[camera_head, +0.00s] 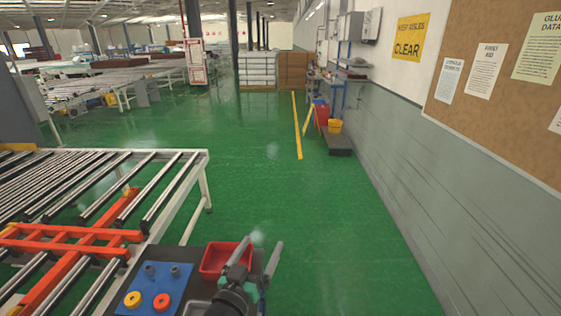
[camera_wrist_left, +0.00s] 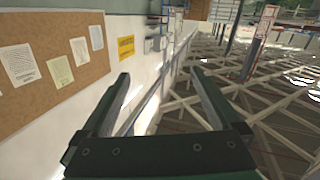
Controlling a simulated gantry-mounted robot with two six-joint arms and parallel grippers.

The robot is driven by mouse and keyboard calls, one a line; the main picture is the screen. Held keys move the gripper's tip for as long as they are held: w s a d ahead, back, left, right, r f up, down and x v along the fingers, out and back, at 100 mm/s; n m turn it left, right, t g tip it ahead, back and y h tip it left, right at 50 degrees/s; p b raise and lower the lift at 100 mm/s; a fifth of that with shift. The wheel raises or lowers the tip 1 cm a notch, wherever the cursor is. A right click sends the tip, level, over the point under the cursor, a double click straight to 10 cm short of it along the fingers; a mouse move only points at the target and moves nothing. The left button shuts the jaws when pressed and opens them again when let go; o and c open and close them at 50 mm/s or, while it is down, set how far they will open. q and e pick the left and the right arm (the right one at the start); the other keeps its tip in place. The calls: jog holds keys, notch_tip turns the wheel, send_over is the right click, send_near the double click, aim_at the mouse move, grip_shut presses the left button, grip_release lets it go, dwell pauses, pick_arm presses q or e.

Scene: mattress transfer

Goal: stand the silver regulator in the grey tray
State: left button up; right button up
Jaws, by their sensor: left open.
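My left gripper (camera_head: 262,243) is over the right end of a dark bench, beside the red bin. It also shows in the left wrist view (camera_wrist_left: 161,76), with its two fingers wide apart and nothing between them. A grey tray-like rim (camera_head: 196,303) shows at the bottom edge of the head view, left of my gripper, mostly cut off and partly hidden by my arm. I cannot make out the silver regulator in either view. My right gripper is not in view.
A red bin (camera_head: 222,259) and a blue board (camera_head: 145,291) with yellow and orange rings and grey pegs are on the dark bench (camera_head: 196,255). A roller conveyor (camera_head: 150,172) with an orange frame stands left. Green floor ahead is clear; a wall runs along the right.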

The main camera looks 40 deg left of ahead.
pick_arm(q)
jog(key=d+r+m+t+h, duration=0.1)
jog(key=d+r+t, duration=0.25)
jog(key=r, duration=0.65)
jog(key=d+r+m+t+h, duration=0.15)
jog(key=d+r, duration=0.25)
jog(key=r, duration=0.7)
jog(key=s+d+r+m+t+h, duration=0.25)
jog(key=s+d+r, duration=0.2)
jog(key=r, duration=0.55)
jog(key=s+d+r+m+t+h, duration=0.2)
jog(key=s+d+r+t+h, duration=0.3)
jog(key=r, duration=0.4)
notch_tip(320, 180, up, 17)
jog(key=g+p, duration=0.1)
jog(key=p, duration=1.6)
jog(key=shift+s+a+y, duration=0.3)
jog(key=shift+a+y, duration=0.05)
jog(key=shift+y, duration=0.05)
jog(key=shift+r, duration=0.1)
